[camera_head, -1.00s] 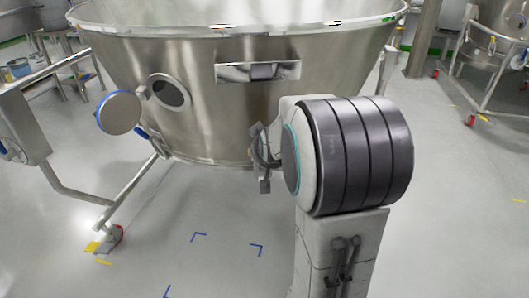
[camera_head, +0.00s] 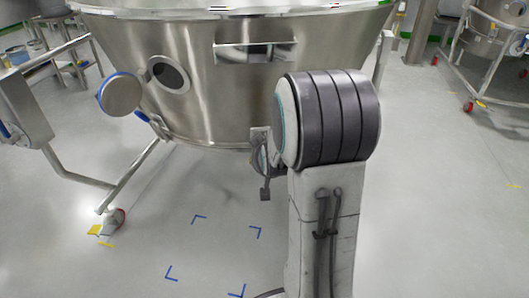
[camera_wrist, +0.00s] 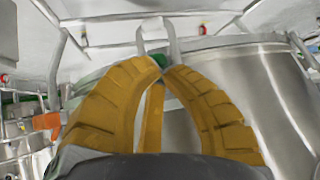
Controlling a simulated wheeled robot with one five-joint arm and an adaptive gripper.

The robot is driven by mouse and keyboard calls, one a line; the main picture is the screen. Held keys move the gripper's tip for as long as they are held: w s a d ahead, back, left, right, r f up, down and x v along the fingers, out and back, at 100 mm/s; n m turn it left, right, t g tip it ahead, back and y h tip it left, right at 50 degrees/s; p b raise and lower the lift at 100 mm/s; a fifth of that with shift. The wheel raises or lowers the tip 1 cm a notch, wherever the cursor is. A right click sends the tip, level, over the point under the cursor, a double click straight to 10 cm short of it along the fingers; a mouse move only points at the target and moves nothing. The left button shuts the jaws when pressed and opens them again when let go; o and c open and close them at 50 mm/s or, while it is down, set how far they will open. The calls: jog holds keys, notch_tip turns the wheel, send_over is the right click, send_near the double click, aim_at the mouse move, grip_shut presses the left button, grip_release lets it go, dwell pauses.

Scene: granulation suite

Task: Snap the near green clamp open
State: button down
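The green clamp part (camera_wrist: 159,61) shows as a small green piece at the top middle of the wrist view, between two pale metal bars. My gripper (camera_wrist: 162,72) has yellow ribbed fingers that curve in from both sides, with their tips close together at this green piece. A third yellow finger stands in the middle below it. The tips appear shut on the green piece, and they hide part of it. The clamp is not visible in the head view, where my arm blocks part of the vessel.
A large steel vessel (camera_head: 215,95) with a round port and a hinged round cover (camera_head: 120,94) stands ahead on a tubular frame. A caster (camera_head: 114,220) is at lower left. The floor (camera_head: 440,220) at right is clear. Another wheeled vessel stands at far right.

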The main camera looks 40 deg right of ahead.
jog(key=shift+w+d+f, duration=0.1)
jog(key=shift+w+f, duration=0.05)
jog(key=shift+f, duration=0.7)
jog(key=shift+w+f, duration=0.1)
jog(key=shift+f, duration=0.8)
